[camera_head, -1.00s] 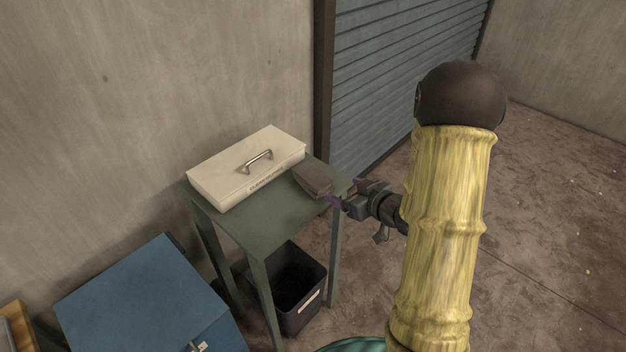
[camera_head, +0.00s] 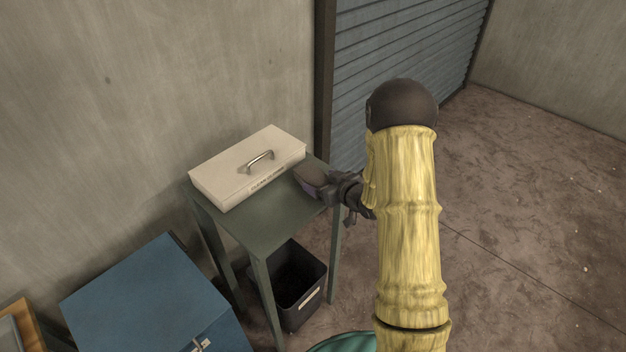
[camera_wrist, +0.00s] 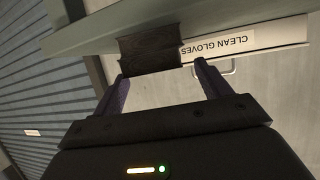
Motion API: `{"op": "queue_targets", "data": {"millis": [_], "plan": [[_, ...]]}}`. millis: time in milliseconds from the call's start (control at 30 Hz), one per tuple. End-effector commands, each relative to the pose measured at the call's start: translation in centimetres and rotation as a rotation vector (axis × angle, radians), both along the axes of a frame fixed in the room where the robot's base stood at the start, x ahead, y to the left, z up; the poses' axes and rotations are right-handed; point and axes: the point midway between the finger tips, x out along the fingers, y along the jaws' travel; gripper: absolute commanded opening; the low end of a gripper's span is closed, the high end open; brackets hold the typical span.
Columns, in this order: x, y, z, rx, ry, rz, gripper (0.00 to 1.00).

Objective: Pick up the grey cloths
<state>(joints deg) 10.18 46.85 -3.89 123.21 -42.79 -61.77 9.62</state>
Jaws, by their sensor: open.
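The grey cloths (camera_head: 309,174) are a dark, flat folded stack on the small green table (camera_head: 265,228), at its right end beside the white box. In the wrist view the cloths (camera_wrist: 149,48) show as a dark brown-grey block just ahead of the fingertips. My gripper (camera_head: 318,189) is at the table's right edge, at the cloths. In the wrist view my gripper (camera_wrist: 161,70) is open, with its two purple fingers apart and nothing clearly between them. From the head view the gripper partly hides the stack, and I cannot tell if the fingers touch it.
A white box (camera_head: 228,175) with a metal handle stands on the table; its label reads "CLEAN GLOVES" in the wrist view (camera_wrist: 250,38). A black bin (camera_head: 303,292) stands under the table. A blue cabinet (camera_head: 145,290) is at lower left. Open floor (camera_head: 530,220) lies right.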

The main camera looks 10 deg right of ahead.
Motion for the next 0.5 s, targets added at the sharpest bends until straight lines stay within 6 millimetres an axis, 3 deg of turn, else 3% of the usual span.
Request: {"op": "queue_targets", "data": {"millis": [500], "plan": [[4.3,1.6,-2.0,0.0,0.0,-0.003,0.76]]}}
